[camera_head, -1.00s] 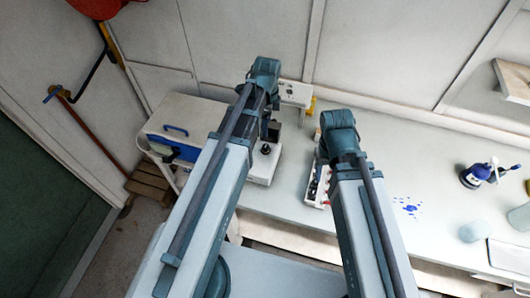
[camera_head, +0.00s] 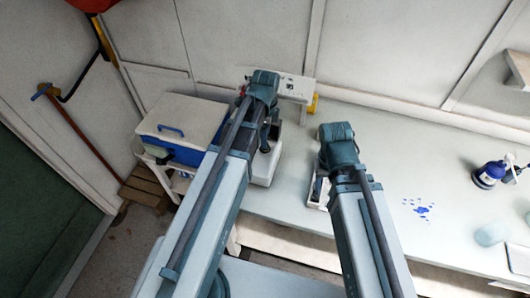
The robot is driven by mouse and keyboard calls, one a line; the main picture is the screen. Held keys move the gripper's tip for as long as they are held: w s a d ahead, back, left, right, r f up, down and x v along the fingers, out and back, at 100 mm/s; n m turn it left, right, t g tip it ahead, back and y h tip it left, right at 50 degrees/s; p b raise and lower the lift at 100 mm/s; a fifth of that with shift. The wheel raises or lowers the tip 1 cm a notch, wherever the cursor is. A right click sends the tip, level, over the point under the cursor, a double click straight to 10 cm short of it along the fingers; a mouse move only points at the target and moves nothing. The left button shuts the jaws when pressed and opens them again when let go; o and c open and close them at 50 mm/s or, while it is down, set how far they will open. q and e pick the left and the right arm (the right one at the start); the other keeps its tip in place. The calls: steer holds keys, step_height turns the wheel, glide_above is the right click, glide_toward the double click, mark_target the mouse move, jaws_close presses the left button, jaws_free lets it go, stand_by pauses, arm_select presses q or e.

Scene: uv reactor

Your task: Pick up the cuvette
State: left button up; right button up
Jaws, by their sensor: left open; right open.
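I cannot make out the cuvette; it is too small or hidden behind my arms. My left gripper (camera_head: 267,132) is largely hidden by its own wrist and hangs over a white bench device (camera_head: 264,170) with a dark upper part. My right gripper (camera_head: 320,184) points down at a small white rack (camera_head: 316,204), which my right arm mostly covers. Both grippers are open. I cannot tell whether the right fingers are around anything in the rack.
A white-and-blue cooler box (camera_head: 181,128) stands left of the bench.

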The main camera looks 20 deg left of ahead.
arm_select(q)
step_height(320, 180, down, 4)
steer(key=b, duration=0.2)
steer(key=shift+r+b, duration=0.2)
steer(key=shift+b, duration=0.1)
steer(key=shift+r, duration=0.1)
jaws_close()
